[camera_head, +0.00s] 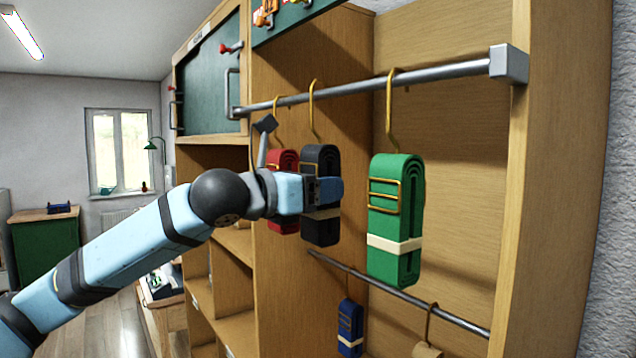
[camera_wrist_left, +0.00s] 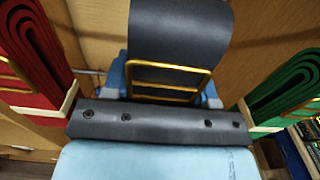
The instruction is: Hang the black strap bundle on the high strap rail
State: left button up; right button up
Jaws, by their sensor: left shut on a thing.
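The black strap bundle (camera_head: 320,225) hangs upright between the red bundle (camera_head: 282,160) and the green bundle (camera_head: 405,255). Its brass hook (camera_head: 313,110) reaches up to the high strap rail (camera_head: 430,74), and its curved top appears over the bar; I cannot tell if the rail bears its weight. My left gripper (camera_head: 328,190) is shut on the black bundle around its middle and hides part of it. In the left wrist view, the black bundle (camera_wrist_left: 180,35) and its brass buckle (camera_wrist_left: 170,80) are right at the gripper. My right gripper is not in view.
A lower rail (camera_head: 385,285) carries a blue bundle (camera_head: 350,325) and another hook to its right. The cabinet's wooden side panel (camera_head: 560,180) stands at the right. The red and green bundles flank the gripper closely, with bare rail between black and green.

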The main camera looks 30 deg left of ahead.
pick_arm(q)
jog(key=shift+f, duration=0.2)
jog(key=o, duration=1.1)
jog(key=shift+s+a+f, duration=0.1)
jog(key=shift+s+a, duration=0.1)
jog(key=shift+s, duration=0.3)
jog(key=b+v, duration=0.3)
jog(key=v, duration=0.9)
jog(key=shift+s, duration=0.4)
jog(key=shift+w+a, duration=0.1)
